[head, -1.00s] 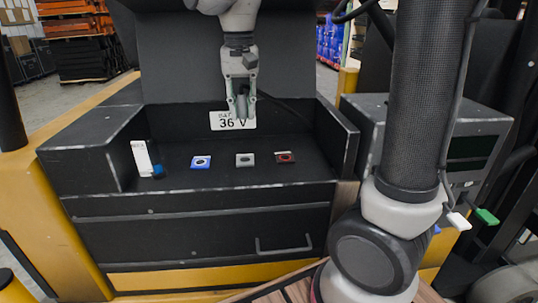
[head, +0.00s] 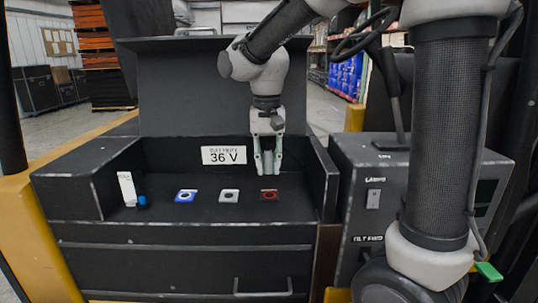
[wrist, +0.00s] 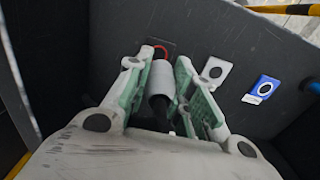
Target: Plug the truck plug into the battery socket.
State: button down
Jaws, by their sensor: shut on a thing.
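My gripper (head: 268,170) points down over the right end of the battery tray. In the wrist view its green-padded fingers (wrist: 165,75) are shut on a grey plug (wrist: 163,82) with a dark lower part. The red-ringed socket (head: 269,195) is below the gripper; in the wrist view its red rim (wrist: 161,47) shows just beyond the plug's end and is partly hidden. I cannot tell whether plug and socket touch. A white-plated socket (head: 229,196) and a blue-plated socket (head: 186,196) lie in a row to the left.
A "36 V" sign (head: 224,155) is on the back wall. A white card (head: 127,188) and a blue cap-like piece (head: 143,202) stand at the tray's left. Tray side walls rise left and right. A dark console (head: 362,165) stands right; a green tag (head: 488,271) hangs farther right.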

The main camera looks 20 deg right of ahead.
aim_at(269, 195)
jog(key=shift+d+f, duration=0.1)
jog(key=shift+d, duration=0.15)
jog(key=shift+w, duration=0.15)
jog(key=shift+f, duration=2.9)
jog(key=shift+f, duration=0.55)
jog(key=c, duration=1.2)
grip_release()
jog(key=shift+o, duration=0.2)
